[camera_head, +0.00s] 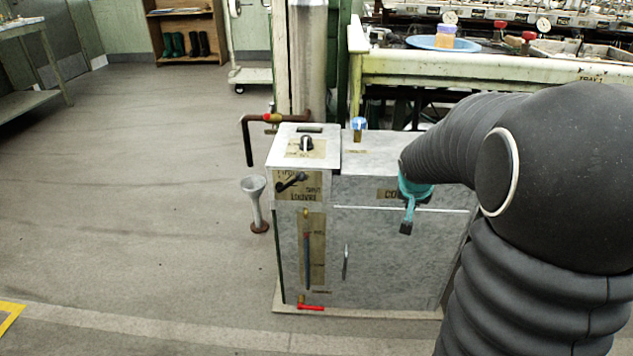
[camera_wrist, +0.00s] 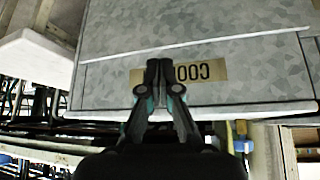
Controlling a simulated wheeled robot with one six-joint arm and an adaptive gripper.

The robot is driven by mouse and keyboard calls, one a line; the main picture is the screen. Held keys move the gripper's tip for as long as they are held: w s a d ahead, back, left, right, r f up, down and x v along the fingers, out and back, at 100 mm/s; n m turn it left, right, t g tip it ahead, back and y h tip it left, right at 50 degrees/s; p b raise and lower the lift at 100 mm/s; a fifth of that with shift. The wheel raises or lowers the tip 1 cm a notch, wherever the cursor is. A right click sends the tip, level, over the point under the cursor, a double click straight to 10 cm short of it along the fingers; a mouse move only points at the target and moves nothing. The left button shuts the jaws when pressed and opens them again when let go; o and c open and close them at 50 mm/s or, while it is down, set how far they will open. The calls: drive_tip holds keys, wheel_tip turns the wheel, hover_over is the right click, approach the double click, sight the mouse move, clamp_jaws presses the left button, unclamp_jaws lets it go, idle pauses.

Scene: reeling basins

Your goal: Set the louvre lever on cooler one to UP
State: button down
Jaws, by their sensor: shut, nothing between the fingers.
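Cooler one (camera_head: 385,258) is a grey metal cabinet; its front also fills much of the wrist view (camera_wrist: 215,60). The black louvre lever (camera_head: 291,182) sits on the upper left front panel, above a label reading LOUVRE. It lies slanted, lower at the left and higher at the right; its exact setting cannot be read. My gripper (camera_head: 406,228) points down in front of the cabinet's right part, apart from the lever. In the wrist view my gripper (camera_wrist: 160,66) has its fingertips together, empty, before the upside-down COOL label (camera_wrist: 205,73). The lever does not show there.
A black rotary knob (camera_head: 306,144) and a blue-topped valve (camera_head: 358,124) stand on top of the cabinet. A red-handled pipe (camera_head: 262,119) and a grey funnel (camera_head: 255,195) are at its left. A red valve handle (camera_head: 311,308) is low down. Floor at left is clear.

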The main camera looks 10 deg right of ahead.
drive_tip(key=s+a+f+m+g+y+b, duration=0.25)
drive_tip(key=a+f+m+g+y, duration=0.35)
drive_tip(key=m, duration=0.5)
drive_tip(key=w+a+r+m+t+y+b, duration=0.1)
drive_tip(key=w+a+r+m+t+y, duration=0.2)
drive_tip(key=w+r+m+t+y, duration=0.5)
drive_tip(key=n+g+y+b, duration=0.1)
drive_tip(key=n+g+y, duration=0.1)
drive_tip(key=g+y, duration=0.1)
approach(290, 183)
drive_tip(key=f, duration=0.1)
drive_tip(key=d+f, duration=0.1)
drive_tip(key=f, duration=0.1)
drive_tip(key=shift+s+d+f, duration=0.2)
drive_tip(key=shift+s+f, duration=0.05)
drive_tip(key=a, duration=0.1)
drive_tip(key=w+a+r, duration=0.1)
drive_tip(key=shift+w+a+r, duration=0.15)
drive_tip(key=shift+a+r, duration=0.05)
drive_tip(key=shift+a, duration=0.2)
drive_tip(key=shift+w+a+r+m, duration=0.2)
drive_tip(key=shift+a+r+m, duration=0.1)
drive_tip(key=shift+a, duration=0.1)
drive_tip(key=shift+t, duration=0.3)
